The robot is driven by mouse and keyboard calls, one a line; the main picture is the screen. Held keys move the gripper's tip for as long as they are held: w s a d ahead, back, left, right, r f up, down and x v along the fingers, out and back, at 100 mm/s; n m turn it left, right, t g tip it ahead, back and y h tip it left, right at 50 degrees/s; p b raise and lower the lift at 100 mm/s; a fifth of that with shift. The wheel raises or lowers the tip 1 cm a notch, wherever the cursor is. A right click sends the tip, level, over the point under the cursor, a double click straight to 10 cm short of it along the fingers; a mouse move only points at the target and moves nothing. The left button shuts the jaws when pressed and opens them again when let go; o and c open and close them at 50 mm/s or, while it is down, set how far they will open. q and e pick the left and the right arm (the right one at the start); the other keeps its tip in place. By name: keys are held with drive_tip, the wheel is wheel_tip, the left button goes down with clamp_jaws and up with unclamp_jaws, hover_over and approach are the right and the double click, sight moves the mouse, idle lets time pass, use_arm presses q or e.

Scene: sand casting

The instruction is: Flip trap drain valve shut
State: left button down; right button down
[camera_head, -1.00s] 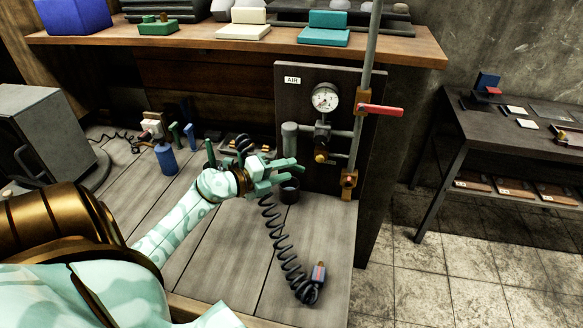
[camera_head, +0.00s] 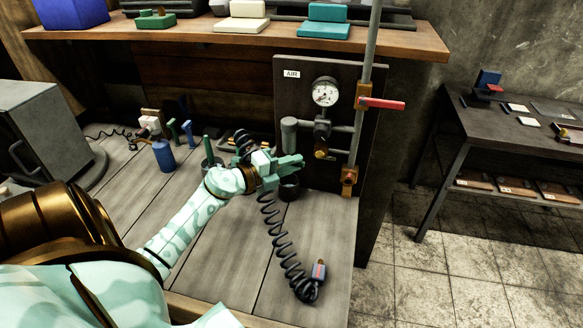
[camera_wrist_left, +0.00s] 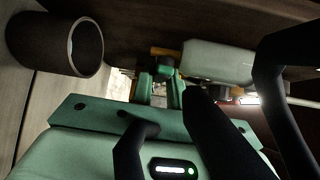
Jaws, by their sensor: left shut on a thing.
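The trap (camera_head: 289,135), a grey-green upright cylinder, stands at the left of the dark air panel (camera_head: 300,92). My left gripper (camera_head: 297,163) is just below it, its fingers brought together at the trap's bottom end. In the left wrist view the pale trap body (camera_wrist_left: 220,60) lies to the right of the fingertips (camera_wrist_left: 163,78). A small brass-coloured part (camera_wrist_left: 165,50) shows at the trap's end, by the fingertips. The fingers are shut on a small part there, which looks like the drain valve. They hide most of it, so its lever position cannot be told. My right gripper is out of view.
A dark open cup (camera_head: 289,190) stands just under my fingers. A pressure gauge (camera_head: 325,92), a red lever (camera_head: 382,104) and an upright pipe (camera_head: 371,50) are to the right. A coiled black hose (camera_head: 280,240) lies in front. The bench front is otherwise clear.

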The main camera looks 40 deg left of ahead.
use_arm(q)
drive_tip(key=shift+n+t+b, duration=0.5)
drive_tip(key=shift+n+b, duration=0.05)
drive_tip(key=shift+n, duration=0.05)
drive_tip(key=c, duration=1.4)
unclamp_jaws()
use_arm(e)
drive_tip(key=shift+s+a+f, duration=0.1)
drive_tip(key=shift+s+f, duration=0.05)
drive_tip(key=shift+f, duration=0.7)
use_arm(q)
drive_tip(key=shift+o, duration=0.2)
drive_tip(key=v, duration=1.6)
drive_tip(key=shift+s+a+b, duration=0.15)
drive_tip(key=shift+a+b, duration=0.1)
drive_tip(key=shift+b, duration=0.1)
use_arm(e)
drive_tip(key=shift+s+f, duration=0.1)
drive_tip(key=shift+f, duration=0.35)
